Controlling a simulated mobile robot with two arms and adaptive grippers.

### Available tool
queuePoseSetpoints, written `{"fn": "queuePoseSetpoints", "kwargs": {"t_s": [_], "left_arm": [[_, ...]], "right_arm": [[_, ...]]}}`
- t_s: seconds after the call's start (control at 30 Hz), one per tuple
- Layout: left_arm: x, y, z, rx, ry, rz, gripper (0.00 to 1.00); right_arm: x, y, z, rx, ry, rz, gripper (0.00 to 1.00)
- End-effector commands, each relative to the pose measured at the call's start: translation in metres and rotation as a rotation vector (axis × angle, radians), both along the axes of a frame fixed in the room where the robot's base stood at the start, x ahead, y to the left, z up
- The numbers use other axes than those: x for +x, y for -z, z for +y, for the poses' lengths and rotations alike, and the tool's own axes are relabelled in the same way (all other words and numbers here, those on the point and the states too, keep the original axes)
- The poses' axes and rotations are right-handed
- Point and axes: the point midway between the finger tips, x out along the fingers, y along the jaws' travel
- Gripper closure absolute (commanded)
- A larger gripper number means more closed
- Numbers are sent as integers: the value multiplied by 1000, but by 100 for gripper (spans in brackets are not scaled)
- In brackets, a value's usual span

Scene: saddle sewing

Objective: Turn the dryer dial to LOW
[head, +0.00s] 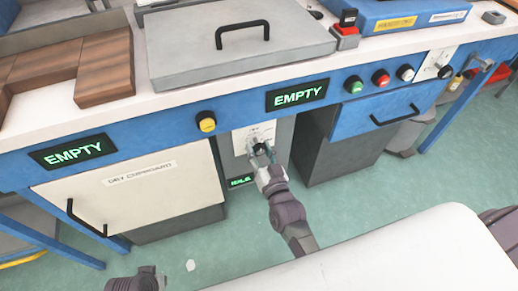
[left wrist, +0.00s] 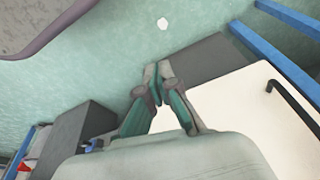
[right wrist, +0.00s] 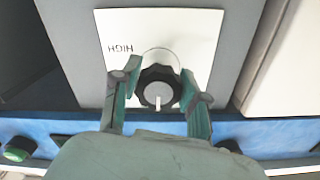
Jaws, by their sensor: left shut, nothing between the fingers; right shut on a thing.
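The dryer dial (right wrist: 158,94) is a black scalloped knob with a grey cap, on a white plate (right wrist: 195,30). In the right wrist view its white pointer mark points down the picture. The word HIGH shows upside down left of the knob; I cannot see a LOW label. My right gripper (right wrist: 160,85) is shut on the dial, one finger on each side. In the head view the right gripper (head: 262,153) reaches the dial plate (head: 254,136) from below. My left gripper (left wrist: 158,82) is shut and empty, above the floor near the cupboard.
A green IDLE display (head: 241,181) sits below the dial. A DRY CUPBOARD door (head: 130,190) is to the left, and a blue drawer (head: 365,120) to the right. A grey lid with a black handle (head: 235,45) lies on the worktop above. Open floor (head: 340,215) lies in front.

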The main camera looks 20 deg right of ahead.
Motion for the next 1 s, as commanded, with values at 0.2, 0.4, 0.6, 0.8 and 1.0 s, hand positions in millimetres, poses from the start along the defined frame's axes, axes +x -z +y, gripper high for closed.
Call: {"fn": "queuePoseSetpoints", "kwargs": {"t_s": [0.2,0.4,0.6,0.8,1.0], "left_arm": [[-3,28,0,3,3,22,100],[-11,59,1,4,5,41,100],[-20,84,2,6,8,53,100],[-28,100,3,6,10,61,100],[-31,107,3,6,11,64,100]], "right_arm": [[0,-2,0,106,0,5,91],[0,-3,1,270,-1,11,91],[0,-3,2,462,-1,16,91],[0,-2,2,648,0,23,91],[0,-2,2,807,0,27,91]]}}
